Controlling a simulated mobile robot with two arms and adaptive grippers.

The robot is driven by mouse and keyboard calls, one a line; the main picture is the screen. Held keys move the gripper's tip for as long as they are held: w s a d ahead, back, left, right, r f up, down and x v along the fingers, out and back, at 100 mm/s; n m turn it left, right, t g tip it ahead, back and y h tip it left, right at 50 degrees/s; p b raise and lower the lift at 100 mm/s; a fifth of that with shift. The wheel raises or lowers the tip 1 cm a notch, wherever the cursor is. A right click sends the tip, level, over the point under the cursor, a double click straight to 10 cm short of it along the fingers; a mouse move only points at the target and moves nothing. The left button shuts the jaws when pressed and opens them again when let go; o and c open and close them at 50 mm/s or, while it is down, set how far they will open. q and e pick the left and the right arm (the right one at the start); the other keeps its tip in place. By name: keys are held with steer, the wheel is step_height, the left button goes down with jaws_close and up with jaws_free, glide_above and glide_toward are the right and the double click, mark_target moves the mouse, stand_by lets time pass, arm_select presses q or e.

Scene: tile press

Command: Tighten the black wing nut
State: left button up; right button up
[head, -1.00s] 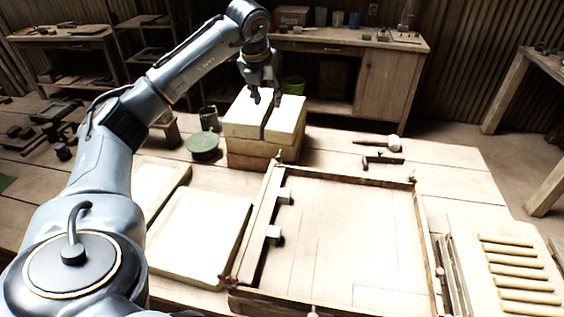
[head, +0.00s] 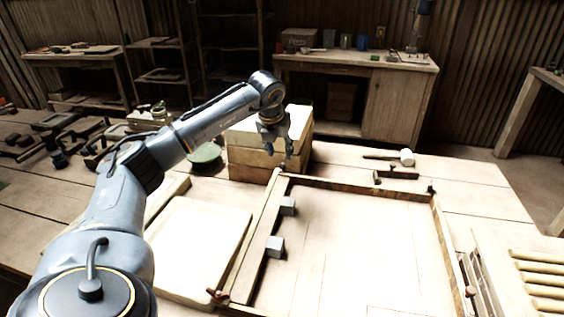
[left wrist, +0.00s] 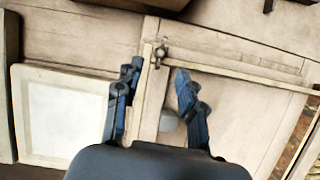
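A wooden frame (head: 350,187) lies on the table with small wing nuts at its corners. A small dark wing nut (head: 282,173) sits at the far left corner, just below my left gripper (head: 278,153). In the left wrist view, this wing nut (left wrist: 161,52) shows just beyond and between the fingertips of my left gripper (left wrist: 158,67), which is open and empty. Another dark wing nut (head: 431,188) stands at the far right corner. The near left wing nut (head: 217,295) and near right wing nut (head: 470,291) look reddish. My right gripper is out of view.
Stacked pale blocks (head: 250,157) stand close behind the gripper. Two grey blocks (head: 275,246) lie along the frame's left side. A white slab (head: 195,245) lies left of the frame. The frame's middle is mostly clear.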

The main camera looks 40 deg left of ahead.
mark_target(283, 166)
arm_select(q)
steer(key=x, duration=0.6)
steer(key=shift+w+f, duration=0.1)
steer(key=shift+f, duration=0.05)
steer(key=shift+c, duration=0.2)
jaws_close()
